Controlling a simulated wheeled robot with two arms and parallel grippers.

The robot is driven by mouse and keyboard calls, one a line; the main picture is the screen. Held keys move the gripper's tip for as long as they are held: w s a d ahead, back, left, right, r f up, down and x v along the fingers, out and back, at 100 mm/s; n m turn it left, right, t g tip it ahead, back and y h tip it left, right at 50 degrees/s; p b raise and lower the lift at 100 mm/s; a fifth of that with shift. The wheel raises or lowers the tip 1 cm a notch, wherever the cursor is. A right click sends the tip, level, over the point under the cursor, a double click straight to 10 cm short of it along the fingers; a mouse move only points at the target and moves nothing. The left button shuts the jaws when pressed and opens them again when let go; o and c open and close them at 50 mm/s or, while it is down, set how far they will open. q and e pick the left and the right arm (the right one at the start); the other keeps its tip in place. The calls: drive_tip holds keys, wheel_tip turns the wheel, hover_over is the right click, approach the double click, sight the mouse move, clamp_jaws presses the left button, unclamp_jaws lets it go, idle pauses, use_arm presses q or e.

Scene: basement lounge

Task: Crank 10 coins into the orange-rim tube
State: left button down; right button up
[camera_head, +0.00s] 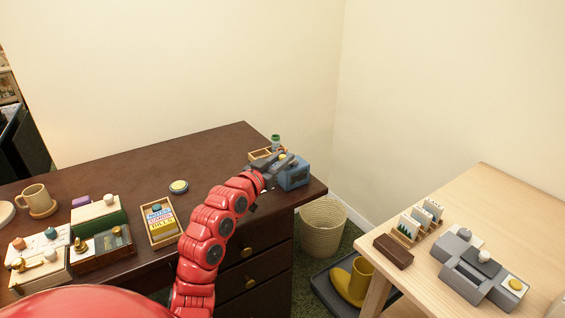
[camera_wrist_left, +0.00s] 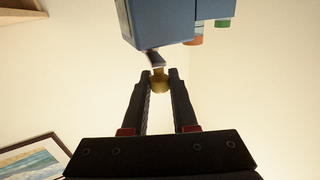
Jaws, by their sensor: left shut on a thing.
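The blue coin machine (camera_head: 294,174) stands near the right end of the dark desk. In the left wrist view its blue body (camera_wrist_left: 170,20) fills the top. My left gripper (camera_head: 264,172) is at the machine's left side. Its fingers (camera_wrist_left: 159,78) are shut on the brass crank knob (camera_wrist_left: 160,83), which hangs on a short grey arm. A small orange end (camera_wrist_left: 195,40), seemingly the orange-rim tube, and a green end (camera_wrist_left: 222,23) show beside the machine. In the head view a green-topped tube (camera_head: 276,141) stands behind it. No coins can be made out. My right gripper is out of view.
A wooden tray (camera_head: 262,154) lies behind my gripper on the desk (camera_head: 120,177). A wicker basket (camera_head: 323,228) and a light table (camera_head: 483,195) are to the right.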

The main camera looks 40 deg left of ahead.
use_arm(q)
drive_tip(key=c, duration=0.7)
unclamp_jaws()
drive_tip(key=shift+s, duration=0.1)
drive_tip(key=s+p, duration=0.1)
drive_tip(key=s, duration=1.6)
drive_tip(key=shift+s+d, duration=0.1)
drive_tip(key=shift+d, duration=0.1)
drive_tip(key=shift+a, duration=0.1)
